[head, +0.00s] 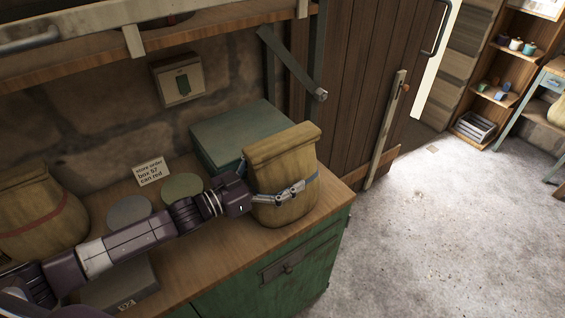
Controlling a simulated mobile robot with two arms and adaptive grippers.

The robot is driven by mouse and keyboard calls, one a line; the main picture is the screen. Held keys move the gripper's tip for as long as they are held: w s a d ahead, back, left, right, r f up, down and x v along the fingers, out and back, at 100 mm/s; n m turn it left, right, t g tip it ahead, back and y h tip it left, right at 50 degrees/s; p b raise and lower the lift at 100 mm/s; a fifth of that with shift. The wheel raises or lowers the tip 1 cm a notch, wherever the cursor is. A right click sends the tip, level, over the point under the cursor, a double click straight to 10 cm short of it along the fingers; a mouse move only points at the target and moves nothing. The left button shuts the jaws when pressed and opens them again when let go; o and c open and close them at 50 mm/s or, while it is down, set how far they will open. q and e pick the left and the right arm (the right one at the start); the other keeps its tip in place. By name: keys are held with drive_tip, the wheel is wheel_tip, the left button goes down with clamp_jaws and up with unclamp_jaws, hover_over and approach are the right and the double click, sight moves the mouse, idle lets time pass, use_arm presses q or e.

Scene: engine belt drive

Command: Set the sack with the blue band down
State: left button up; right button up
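The tan sack with the blue band (283,160) is upright at the right end of the wooden counter, its top folded over. My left gripper (285,194) comes in from the left and is shut on this sack at band height. One finger lies across the sack's front; the other is mostly hidden behind it. The sack's base is over the counter top near its front right corner; I cannot tell whether it touches. A second sack, with a red band (38,215), stands at the left end of the counter. My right gripper is out of view.
A green-grey box (238,135) is behind the held sack. Round discs, one grey (129,212) and one green (183,187), lie near a note card (151,171). A grey box (122,286) is below my arm. The counter (335,196) ends just right of the sack.

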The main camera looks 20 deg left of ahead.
sight(251, 185)
use_arm(q)
drive_tip(key=o, duration=1.8)
drive_tip(key=shift+s, duration=0.1)
drive_tip(key=shift+s, duration=0.1)
drive_tip(key=b+v, duration=0.1)
drive_tip(key=v, duration=0.8)
drive_tip(key=shift+s+a+b, duration=0.25)
drive_tip(key=shift+b, duration=0.1)
drive_tip(key=shift+v, duration=1.1)
